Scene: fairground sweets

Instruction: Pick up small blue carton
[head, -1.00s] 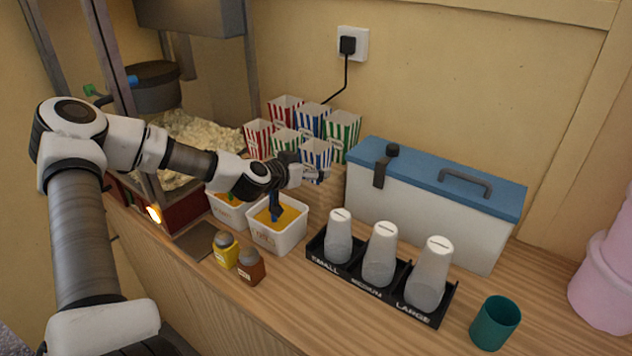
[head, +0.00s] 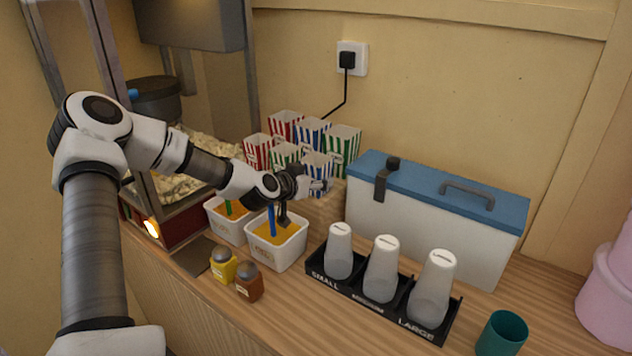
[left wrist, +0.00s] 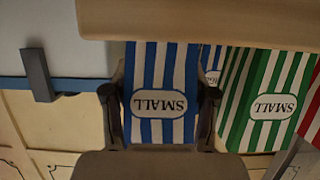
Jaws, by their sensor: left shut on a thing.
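The small blue carton (head: 319,163) has blue and white stripes and stands at the front right of the carton group in the head view. My left gripper (head: 319,187) is at its near side, shut on it. In the left wrist view the carton (left wrist: 163,80) shows its SMALL label upside down, between the two dark fingers of the gripper (left wrist: 160,100). Its base is hidden in the head view by the gripper. My right gripper is not in view.
A small green carton (head: 285,154) stands close beside it, with red, blue and green cartons behind, on a wooden stand (head: 326,210). Topping tubs (head: 277,250) with scoops stand just below my left forearm.

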